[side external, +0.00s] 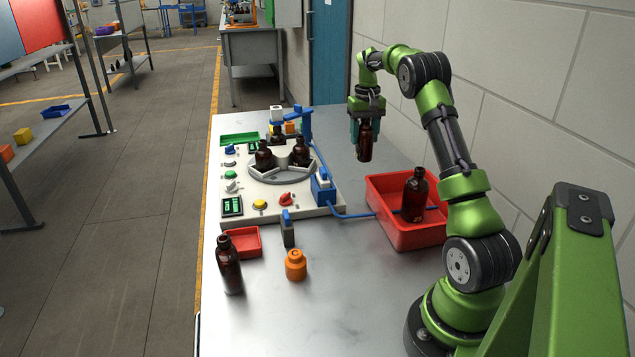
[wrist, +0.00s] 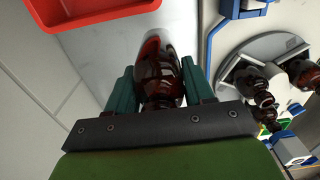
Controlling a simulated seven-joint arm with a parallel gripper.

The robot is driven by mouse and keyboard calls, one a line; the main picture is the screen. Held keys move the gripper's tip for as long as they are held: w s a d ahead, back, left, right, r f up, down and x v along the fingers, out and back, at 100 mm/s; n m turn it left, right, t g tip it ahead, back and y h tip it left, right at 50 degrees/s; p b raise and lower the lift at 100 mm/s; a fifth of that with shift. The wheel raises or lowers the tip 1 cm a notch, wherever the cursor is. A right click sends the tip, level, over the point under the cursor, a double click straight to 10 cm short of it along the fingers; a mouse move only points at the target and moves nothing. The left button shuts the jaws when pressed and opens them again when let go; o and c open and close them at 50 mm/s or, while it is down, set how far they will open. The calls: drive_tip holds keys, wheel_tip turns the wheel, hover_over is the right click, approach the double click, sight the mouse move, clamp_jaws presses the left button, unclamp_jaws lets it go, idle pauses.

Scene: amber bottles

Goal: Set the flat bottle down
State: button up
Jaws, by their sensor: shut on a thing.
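My gripper (side external: 365,125) is shut on a dark amber bottle (side external: 365,146). In the side external view the bottle hangs upright, and its base looks to be above the grey table (side external: 300,327). In the wrist view the same bottle (wrist: 160,72) sits between the two teal fingers of my gripper (wrist: 159,90). The fingers hide part of its sides. I cannot tell from its shape whether it is the flat one. Other amber bottles are a standing one (side external: 229,265) at the front left and one (side external: 414,196) in the red bin (side external: 399,240).
A white machine board (side external: 270,209) has a round turntable (side external: 283,176) holding amber bottles, with buttons around it. A blue hose runs from it to the red bin. A small red tray (side external: 244,243) and an orange weight (side external: 296,265) stand in front.

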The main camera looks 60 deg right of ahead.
drive_tip(key=f, duration=1)
drive_tip(key=shift+d, duration=0.25)
drive_tip(key=shift+f, duration=0.2)
drive_tip(key=o, duration=1.1)
